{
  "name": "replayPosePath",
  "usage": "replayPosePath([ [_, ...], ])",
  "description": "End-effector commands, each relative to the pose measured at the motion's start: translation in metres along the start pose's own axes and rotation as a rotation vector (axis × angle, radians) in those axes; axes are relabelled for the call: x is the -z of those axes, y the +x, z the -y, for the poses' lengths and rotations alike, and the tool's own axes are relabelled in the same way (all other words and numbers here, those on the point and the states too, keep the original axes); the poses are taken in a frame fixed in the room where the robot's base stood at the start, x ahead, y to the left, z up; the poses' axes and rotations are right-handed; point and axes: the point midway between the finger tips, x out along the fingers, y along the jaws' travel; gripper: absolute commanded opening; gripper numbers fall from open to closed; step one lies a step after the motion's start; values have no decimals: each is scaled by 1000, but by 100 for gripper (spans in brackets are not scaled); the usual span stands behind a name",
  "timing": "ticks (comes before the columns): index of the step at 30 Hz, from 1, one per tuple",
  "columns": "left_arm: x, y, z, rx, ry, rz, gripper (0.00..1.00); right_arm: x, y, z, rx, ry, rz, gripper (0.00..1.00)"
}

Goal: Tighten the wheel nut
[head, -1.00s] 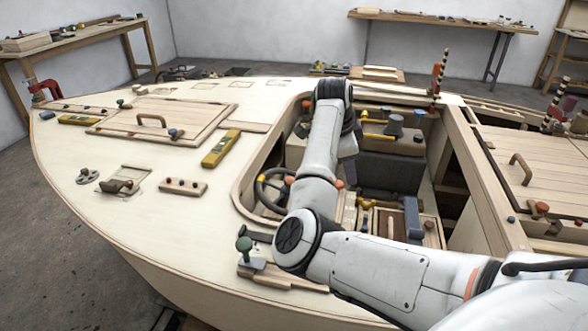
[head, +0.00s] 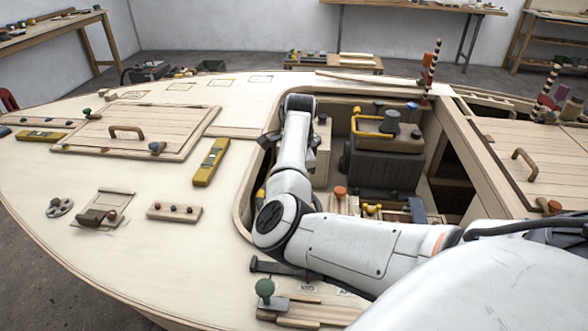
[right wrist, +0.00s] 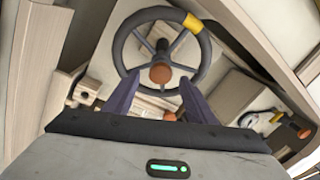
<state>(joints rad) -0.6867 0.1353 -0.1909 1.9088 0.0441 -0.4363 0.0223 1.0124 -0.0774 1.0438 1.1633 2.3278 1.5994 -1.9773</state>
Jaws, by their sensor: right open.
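The dark steering wheel (right wrist: 163,50) with a yellow band shows in the right wrist view. In the head view my right arm covers the wheel and my right gripper. My left gripper is not in view.
The cockpit opening's wooden rim (head: 243,205) surrounds my arm. A dark box (head: 385,160) with a yellow handle stands in the cockpit. A yellow level (head: 210,162), a hatch (head: 135,132) and a green-knobbed fitting (head: 265,290) are on the deck. A white round part (right wrist: 250,119) shows beside the wheel.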

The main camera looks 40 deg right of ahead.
Motion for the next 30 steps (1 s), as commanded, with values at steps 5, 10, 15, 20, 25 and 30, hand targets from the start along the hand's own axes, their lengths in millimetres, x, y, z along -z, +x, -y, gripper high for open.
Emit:
replayPosePath([
  [5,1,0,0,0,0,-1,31,1,22,0,-1,0,-1,51],
  [10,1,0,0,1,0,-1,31,0,30,0,1,2,0,51],
  [15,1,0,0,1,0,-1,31,0,30,0,1,2,0,51],
  [20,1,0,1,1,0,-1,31,0,30,0,1,2,0,32],
  [25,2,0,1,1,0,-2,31,0,30,0,1,2,0,10],
  [30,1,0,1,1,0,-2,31,0,30,0,-3,12,0,10],
])
